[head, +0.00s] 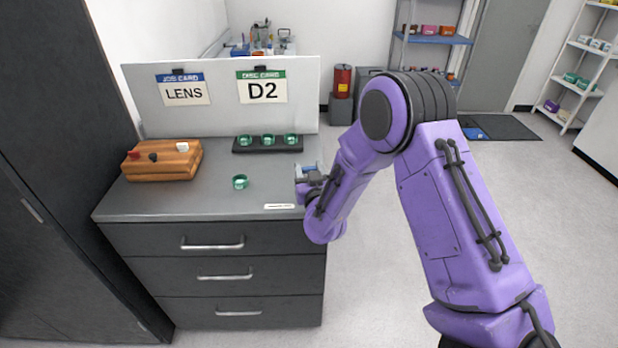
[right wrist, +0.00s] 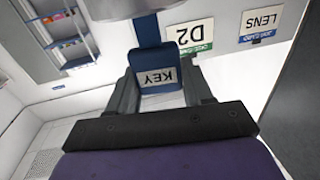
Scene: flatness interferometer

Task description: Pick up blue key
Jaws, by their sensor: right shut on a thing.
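The blue key (right wrist: 148,60), with a white label reading KEY, sits between the two dark fingers of my right gripper (right wrist: 160,80) in the right wrist view. My right gripper is shut on it. In the head view my right gripper (head: 309,179) is at the right edge of the grey cabinet top (head: 205,200), and the key is mostly hidden there by the gripper and arm. My left gripper is in neither view.
A black rack (head: 268,149) holds three green-rimmed pieces, and one loose green ring (head: 240,182) lies in front. A wooden block (head: 163,163) stands at left. A white panel with LENS (head: 184,94) and D2 (head: 262,90) cards stands behind. The counter's front middle is clear.

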